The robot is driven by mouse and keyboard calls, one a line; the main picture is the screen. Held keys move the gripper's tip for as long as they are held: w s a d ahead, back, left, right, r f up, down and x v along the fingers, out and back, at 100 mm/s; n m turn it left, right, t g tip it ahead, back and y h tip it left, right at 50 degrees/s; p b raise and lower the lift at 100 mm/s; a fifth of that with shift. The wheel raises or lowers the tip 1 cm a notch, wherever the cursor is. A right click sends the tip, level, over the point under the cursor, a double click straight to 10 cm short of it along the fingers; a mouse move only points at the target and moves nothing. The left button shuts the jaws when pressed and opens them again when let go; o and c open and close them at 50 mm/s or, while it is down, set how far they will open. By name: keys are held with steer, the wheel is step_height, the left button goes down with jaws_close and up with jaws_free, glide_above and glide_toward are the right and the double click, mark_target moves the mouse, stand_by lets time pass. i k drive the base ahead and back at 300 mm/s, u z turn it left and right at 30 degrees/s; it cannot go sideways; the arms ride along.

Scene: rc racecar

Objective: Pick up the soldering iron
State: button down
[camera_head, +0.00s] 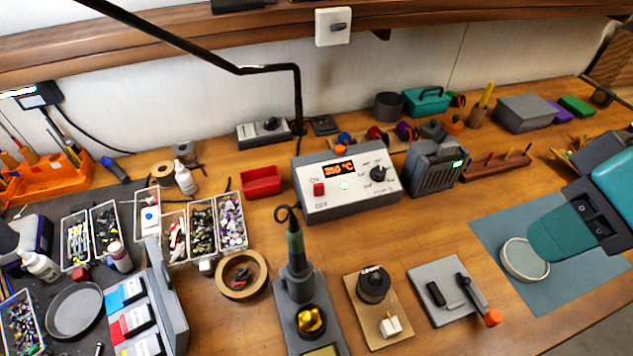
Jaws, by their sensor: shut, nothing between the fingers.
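The soldering iron (296,250) stands upright in its holder in the lower middle of the head view. Its grip is dark green and a black cord loops at its top. The holder (327,311) is a dark grey base with a cup of brass wool (310,320) in front of the iron and a yellowish pad at the picture's bottom edge. The iron's tip is hidden inside the holder. I do not make out my gripper in this view, and nothing touches the iron.
A soldering station (345,205) stands behind the iron. A tape roll (242,275) is to its left; a spool board (378,325) and a grey tool pad (450,290) are right. Part bins (202,228) crowd the left. A large teal-and-grey device (565,235) covers a blue mat (490,235).

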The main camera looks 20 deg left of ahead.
mark_target(298, 266)
steer(key=u, duration=0.65)
steer(key=k, duration=0.4)
steer(key=u, duration=0.45)
